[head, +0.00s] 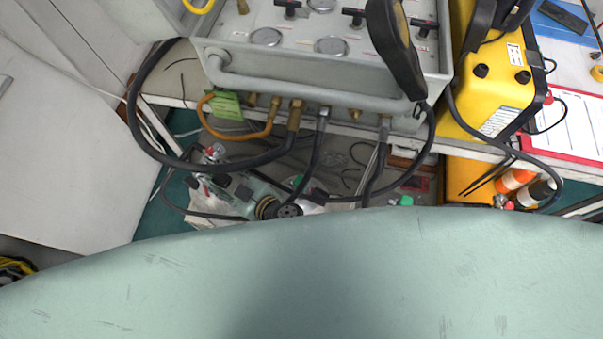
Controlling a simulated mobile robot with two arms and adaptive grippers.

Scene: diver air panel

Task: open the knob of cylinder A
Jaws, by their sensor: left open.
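My left gripper (231,187) shows small and partly hidden below the panel's front edge, at left of centre. Its dark jaws are open and its pale green body is behind them, with a brass-coloured ring at its lower end. Silver and red fittings (207,181) are close to the jaws on the left. I cannot tell whether the jaws touch them or are around a knob. No label A can be read, so I cannot say which part is cylinder A's knob. A large pale green surface, probably mine, hides the lower view. My right gripper is not in view.
The grey air panel (228,57) stands at top centre, with black and orange hoses (247,134) hanging before the fittings. A yellow case (498,100) stands right of it. Orange and dark bottles (515,181) are at the right. A pale board (75,150) is at left.

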